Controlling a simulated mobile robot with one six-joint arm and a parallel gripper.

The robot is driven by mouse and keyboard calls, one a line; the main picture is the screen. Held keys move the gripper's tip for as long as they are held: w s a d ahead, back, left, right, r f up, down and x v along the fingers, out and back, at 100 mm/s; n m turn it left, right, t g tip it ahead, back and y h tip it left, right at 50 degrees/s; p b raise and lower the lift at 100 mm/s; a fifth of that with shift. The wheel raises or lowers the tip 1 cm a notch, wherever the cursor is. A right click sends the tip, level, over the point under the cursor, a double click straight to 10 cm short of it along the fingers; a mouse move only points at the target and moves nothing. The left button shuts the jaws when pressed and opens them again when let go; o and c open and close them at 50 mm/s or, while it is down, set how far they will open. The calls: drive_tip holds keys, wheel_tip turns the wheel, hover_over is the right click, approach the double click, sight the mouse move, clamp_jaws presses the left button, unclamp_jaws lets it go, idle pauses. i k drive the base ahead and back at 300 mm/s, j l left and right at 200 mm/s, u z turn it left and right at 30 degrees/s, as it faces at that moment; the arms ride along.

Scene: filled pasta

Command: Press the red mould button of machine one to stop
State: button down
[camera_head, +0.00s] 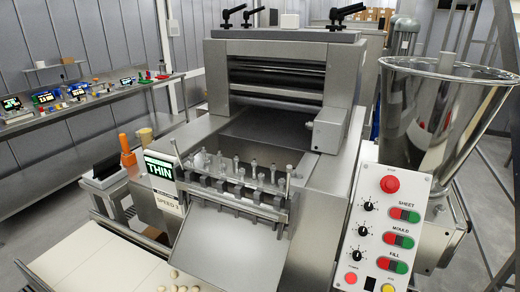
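The pasta machine (262,150) fills the middle of the view. Its white control panel (350,240) is at the right front, tilted, with rows labelled SHEET, MOULD and FILL. The MOULD row has a two-part button, with the red mould button (390,238) on the left and a green half (407,242) on the right. I cannot tell whether it is pressed in. No label reading machine one is legible. A display on the left of the machine (159,168) reads THIN, with SPEED 3 below it. My gripper is not in view.
A round red button (390,184) sits above the rows. Black knobs line their left. A steel hopper (440,115) stands behind the panel. A pale conveyor belt (95,265) with several small pasta pieces (175,274) runs at lower left. A steel bench (60,115) holds small screens.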

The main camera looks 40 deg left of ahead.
sight(389, 238)
drive_tip(key=u, duration=2.3)
drive_tip(key=j+z, duration=0.25)
drive_tip(key=j, duration=0.45)
drive_tip(key=z, duration=1.55)
drive_tip(key=l, duration=0.15)
